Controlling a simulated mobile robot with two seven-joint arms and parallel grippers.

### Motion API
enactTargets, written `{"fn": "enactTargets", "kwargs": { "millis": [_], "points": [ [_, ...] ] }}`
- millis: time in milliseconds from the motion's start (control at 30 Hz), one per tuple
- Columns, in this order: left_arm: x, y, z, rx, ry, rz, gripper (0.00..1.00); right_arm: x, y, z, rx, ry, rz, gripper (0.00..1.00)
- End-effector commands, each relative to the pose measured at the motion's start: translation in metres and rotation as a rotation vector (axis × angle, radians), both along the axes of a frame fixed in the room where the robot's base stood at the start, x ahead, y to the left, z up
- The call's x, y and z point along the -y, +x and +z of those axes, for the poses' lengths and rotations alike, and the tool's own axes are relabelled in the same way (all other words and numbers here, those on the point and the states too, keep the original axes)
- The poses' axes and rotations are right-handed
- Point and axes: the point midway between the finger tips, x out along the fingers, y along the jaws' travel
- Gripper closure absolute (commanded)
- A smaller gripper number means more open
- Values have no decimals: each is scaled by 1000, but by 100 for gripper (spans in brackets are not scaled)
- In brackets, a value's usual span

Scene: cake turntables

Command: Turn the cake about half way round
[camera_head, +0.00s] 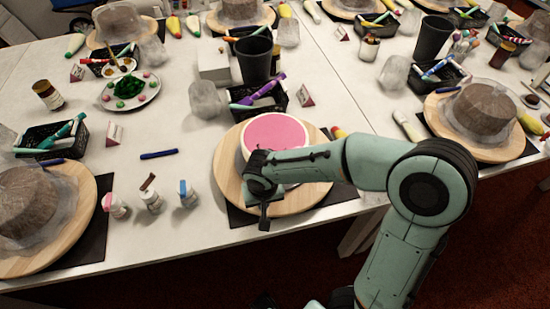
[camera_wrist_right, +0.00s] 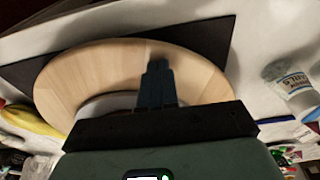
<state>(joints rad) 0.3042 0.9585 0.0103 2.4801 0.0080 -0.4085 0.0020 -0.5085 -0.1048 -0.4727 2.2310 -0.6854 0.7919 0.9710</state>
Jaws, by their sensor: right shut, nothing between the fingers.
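The cake (camera_head: 275,132), round with a pink top and pale side, sits on a round wooden turntable (camera_head: 308,196) in the middle of the head view. My right arm crosses in front of the cake from the right and hides part of it. My right gripper (camera_head: 265,222) is at the turntable's front left edge, its fingers shut and empty. In the right wrist view the shut fingers (camera_wrist_right: 157,66) point across the wooden board (camera_wrist_right: 85,70). A pale strip of the cake's side (camera_wrist_right: 105,106) shows behind the gripper. I cannot tell whether the fingers touch the board. My left gripper is out of view.
Small bottles (camera_head: 152,197) stand left of the turntable, with a blue pen (camera_head: 159,154) behind them. A black basket of pens (camera_head: 262,101) and a dark cup (camera_head: 254,62) stand behind the cake. Covered brown cakes (camera_head: 482,107) stand on other turntables.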

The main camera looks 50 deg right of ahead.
Motion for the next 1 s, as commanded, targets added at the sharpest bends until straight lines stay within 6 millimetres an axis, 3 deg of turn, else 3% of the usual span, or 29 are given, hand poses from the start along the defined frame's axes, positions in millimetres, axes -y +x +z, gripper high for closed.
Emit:
{"fn": "enactTargets", "kwargs": {
  "millis": [400, 800, 1000],
  "points": [
    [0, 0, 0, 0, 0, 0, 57, 3, -7, -1, -4, 0, 0, 100],
    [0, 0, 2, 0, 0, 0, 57, 42, -44, -1, -2, 1, -4, 100],
    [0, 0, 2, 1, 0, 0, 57, 47, -50, -1, -3, 1, 0, 100]
  ]
}}
